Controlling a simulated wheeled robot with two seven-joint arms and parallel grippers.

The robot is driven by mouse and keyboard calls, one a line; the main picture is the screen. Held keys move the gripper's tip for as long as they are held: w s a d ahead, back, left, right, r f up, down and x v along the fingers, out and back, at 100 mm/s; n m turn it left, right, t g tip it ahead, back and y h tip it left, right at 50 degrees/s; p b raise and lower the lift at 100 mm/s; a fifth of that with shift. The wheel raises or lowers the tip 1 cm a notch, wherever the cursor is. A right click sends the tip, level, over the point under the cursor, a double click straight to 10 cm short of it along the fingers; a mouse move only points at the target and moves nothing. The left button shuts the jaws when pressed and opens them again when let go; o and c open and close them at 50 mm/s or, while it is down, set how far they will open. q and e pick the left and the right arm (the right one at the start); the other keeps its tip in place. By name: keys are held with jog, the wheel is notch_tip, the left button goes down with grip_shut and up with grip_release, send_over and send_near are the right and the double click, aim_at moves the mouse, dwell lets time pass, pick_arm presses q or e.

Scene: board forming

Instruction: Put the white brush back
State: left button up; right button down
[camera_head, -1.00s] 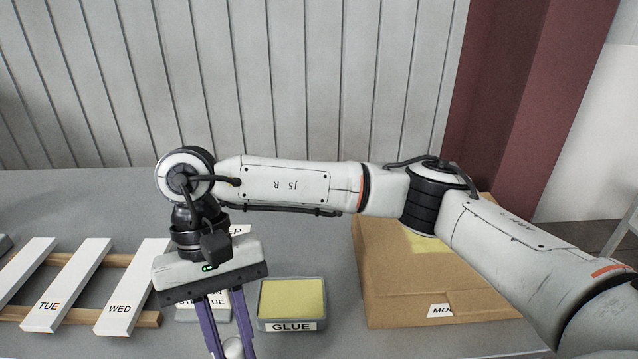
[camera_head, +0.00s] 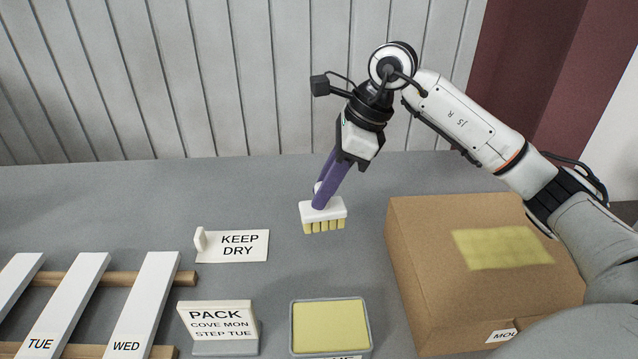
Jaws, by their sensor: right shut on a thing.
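The white brush (camera_head: 323,213), with a white back and yellow bristles, is in my right gripper (camera_head: 320,196). The gripper's purple fingers are shut on its handle, which they mostly hide. The brush hangs bristles down, over the grey table behind the glue tray; the exact gap to the table is hard to judge. A flat white KEEP DRY card (camera_head: 240,247) lies to its left, with a small white upright piece at its left end. The glue tray (camera_head: 368,325), grey with a yellow pad, is in front of the brush. My left gripper is out of view.
A cardboard box (camera_head: 420,275) with a yellow patch on top stands at right, below my right arm. A PACK sign (camera_head: 217,314) stands left of the glue tray. White slats marked TUE (camera_head: 72,300) and WED (camera_head: 146,300) rest on wooden rails at left. The table's back middle is clear.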

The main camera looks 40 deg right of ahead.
aim_at(324, 222)
dwell(0.3)
jog(key=shift+f, duration=0.2)
notch_tip(324, 222, down, 7)
jog(key=b, duration=0.5)
jog(key=shift+r+b, duration=0.1)
jog(key=shift+b, duration=0.3)
jog(key=shift+f, duration=0.35)
jog(key=shift+f+b, duration=0.15)
jog(key=shift+b, duration=0.2)
